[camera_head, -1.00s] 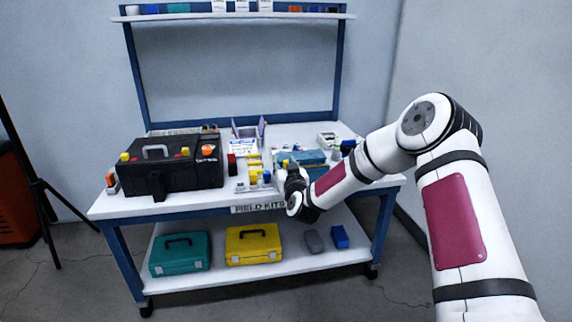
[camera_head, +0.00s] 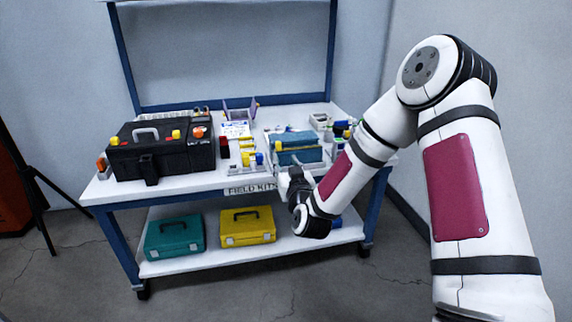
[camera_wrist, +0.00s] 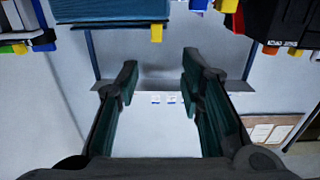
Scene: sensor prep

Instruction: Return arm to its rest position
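My white arm with maroon panels reaches in from the right in the head view. Its wrist hangs in front of the workbench's front edge, by the FIELD KITS label (camera_head: 250,189). My gripper (camera_head: 297,177) is dark and small there, in front of the table edge. In the wrist view my gripper (camera_wrist: 160,68) shows two dark fingers spread apart, with nothing between them. A teal case (camera_head: 296,147) sits on the bench beyond the gripper; a teal case with a yellow latch also shows at the top of the wrist view (camera_wrist: 110,10).
The workbench (camera_head: 205,184) holds a black toolbox (camera_head: 165,155) at left and several small coloured parts in the middle. The lower shelf (camera_head: 180,263) carries a green case (camera_head: 175,238) and a yellow case (camera_head: 247,226). A black tripod (camera_head: 30,190) stands at left. Floor in front is open.

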